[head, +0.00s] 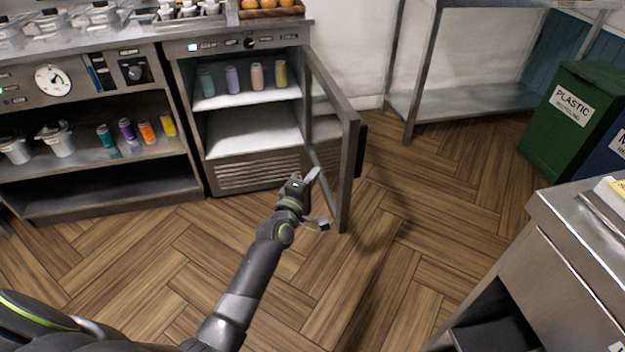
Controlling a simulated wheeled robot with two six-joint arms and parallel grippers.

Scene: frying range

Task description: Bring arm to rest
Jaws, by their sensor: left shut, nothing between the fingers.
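My left arm reaches in from the lower left, and its left gripper (314,176) is shut and empty. It is in front of the open fridge door (347,180), near the door's inner side; I cannot tell whether it touches the door. The small fridge (252,135) stands open. Several coloured bottles (231,79) stand on its upper shelf, and its lower shelf is bare. My right gripper is not in view.
A steel counter (585,225) stands at the right. A green plastic-recycling bin (568,122) is at the back right beside a steel table (460,102). An open cabinet (110,195) with pots and bottles is at the left. The wooden floor (420,215) is clear.

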